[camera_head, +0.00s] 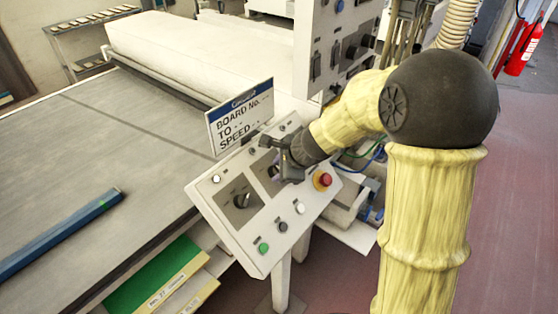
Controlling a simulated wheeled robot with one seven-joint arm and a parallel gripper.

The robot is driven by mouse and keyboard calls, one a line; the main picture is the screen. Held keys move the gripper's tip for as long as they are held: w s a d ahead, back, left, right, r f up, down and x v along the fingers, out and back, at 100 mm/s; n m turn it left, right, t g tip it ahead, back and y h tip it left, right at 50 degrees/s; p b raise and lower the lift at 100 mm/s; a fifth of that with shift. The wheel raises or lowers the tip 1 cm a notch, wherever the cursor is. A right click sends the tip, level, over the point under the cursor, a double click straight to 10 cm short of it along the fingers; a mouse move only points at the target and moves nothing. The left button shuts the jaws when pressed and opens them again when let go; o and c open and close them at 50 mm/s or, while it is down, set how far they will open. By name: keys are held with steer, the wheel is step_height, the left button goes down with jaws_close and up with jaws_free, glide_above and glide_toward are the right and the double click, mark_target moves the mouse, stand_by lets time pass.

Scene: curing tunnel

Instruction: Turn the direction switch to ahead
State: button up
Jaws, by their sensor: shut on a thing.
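A tilted light-grey control panel (225,222) stands on a leg beside the conveyor. It carries a black rotary knob (241,201) on a dark plate at the left and a second dark switch plate (262,172) further right. My gripper (276,172) is down at this second plate, shut on the switch there. The gripper covers most of that switch, so its handle position and the markings around it are hidden. The panel labels are too small to read, so I cannot tell from them which switch sets direction.
A red mushroom button (323,180) sits just right of my gripper. A green button (263,248), a black button (282,227) and a white button (299,207) line the lower edge. A sign (240,116) stands behind the panel. The conveyor belt (130,145) holds a blue bar (60,235).

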steer(key=m+p, duration=0.3)
steer(key=m+g+p, duration=0.1)
steer(key=m, duration=0.1)
steer(key=shift+w+r+p, duration=0.15)
steer(key=shift+r+p, duration=0.1)
steer(key=shift+p, duration=0.1)
steer(key=m+y+p, duration=0.1)
steer(key=m+p, duration=0.1)
steer(key=m, duration=0.1)
steer(key=shift+d, duration=0.1)
steer(key=shift+w+f+m+g+p, duration=0.15)
steer(key=shift+m+g+p, duration=0.25)
steer(key=shift+m+p, duration=0.65)
steer(key=shift+f+m, duration=0.1)
steer(key=shift+m, duration=0.15)
steer(key=o, duration=1)
steer(key=shift+c, duration=0.2)
steer(key=shift+d, duration=0.1)
steer(key=v, duration=1.7)
steer(key=shift+d+p, duration=0.25)
steer(key=shift+p, duration=0.05)
